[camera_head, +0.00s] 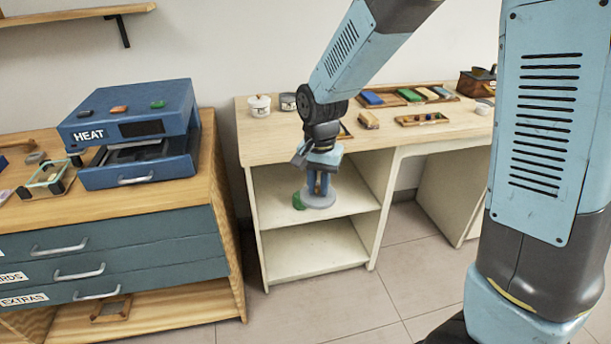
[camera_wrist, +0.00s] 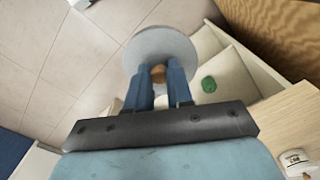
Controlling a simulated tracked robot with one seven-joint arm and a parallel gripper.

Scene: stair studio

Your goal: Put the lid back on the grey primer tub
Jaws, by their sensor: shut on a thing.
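My gripper (camera_head: 318,184) is shut on the knob of a round grey lid (camera_head: 320,201), in front of the open shelves. In the wrist view, the lid (camera_wrist: 163,45) lies flat beyond the fingers (camera_wrist: 158,88), with its brownish knob (camera_wrist: 158,72) between them. A small grey tub (camera_head: 288,102) stands on the pale worktop, up and left of my gripper. It is small and partly beside my arm, so I cannot tell its opening clearly. A white tub (camera_head: 260,106) with a knobbed lid stands to its left.
The pale worktop (camera_head: 290,141) overhangs two open shelves; a green thing (camera_head: 298,201) shows by the upper shelf, also in the wrist view (camera_wrist: 208,84). A wooden block (camera_head: 368,119) and trays (camera_head: 421,119) stand right of my arm. A blue heat press (camera_head: 130,130) stands left.

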